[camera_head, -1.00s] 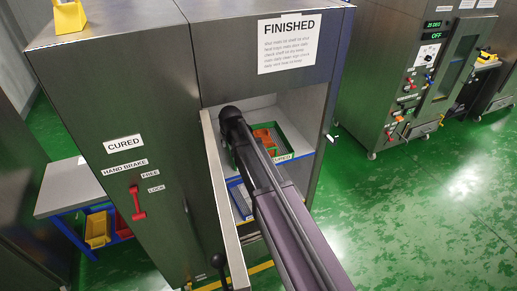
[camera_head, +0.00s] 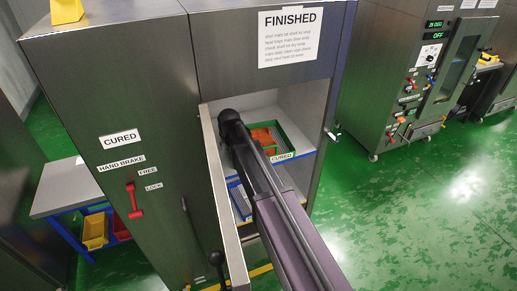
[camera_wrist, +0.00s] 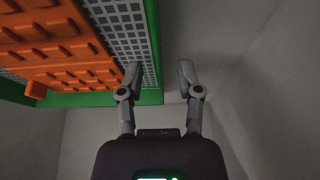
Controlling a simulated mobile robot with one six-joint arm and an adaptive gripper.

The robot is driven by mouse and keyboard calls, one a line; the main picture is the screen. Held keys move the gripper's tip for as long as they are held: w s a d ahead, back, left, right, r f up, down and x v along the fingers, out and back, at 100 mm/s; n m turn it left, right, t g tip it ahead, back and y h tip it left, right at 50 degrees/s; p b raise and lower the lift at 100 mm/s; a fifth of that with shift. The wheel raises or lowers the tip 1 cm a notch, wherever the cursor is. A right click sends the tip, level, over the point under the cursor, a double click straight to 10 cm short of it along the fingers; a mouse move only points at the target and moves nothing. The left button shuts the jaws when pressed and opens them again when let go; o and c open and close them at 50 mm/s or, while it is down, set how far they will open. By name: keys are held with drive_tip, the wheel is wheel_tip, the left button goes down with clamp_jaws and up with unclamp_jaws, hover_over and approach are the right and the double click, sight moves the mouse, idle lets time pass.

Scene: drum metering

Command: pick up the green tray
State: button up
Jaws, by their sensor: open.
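The green tray (camera_head: 291,141) sits on a shelf inside the open cabinet, under the FINISHED sign, with a CURED label at its front. It holds an orange slab with raised blocks (camera_head: 262,139). In the wrist view the tray's green rim (camera_wrist: 153,45) and grey mesh floor fill the upper left. My gripper (camera_wrist: 159,75) is open and empty. The tray's right-hand rim shows between the two fingers in the picture, the left finger over the mesh side and the right finger outside. Whether the fingers touch the rim I cannot tell. In the head view my arm hides the gripper.
The cabinet's open door (camera_head: 222,195) stands close along the left of my arm. A blue tray (camera_head: 238,197) lies on a lower shelf. Grey cabinet walls (camera_wrist: 255,90) are near the right of the fingers. The green floor to the right is clear.

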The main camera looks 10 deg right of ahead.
drive_tip(key=shift+b+x, duration=0.55)
drive_tip(key=shift+x, duration=0.35)
clamp_jaws()
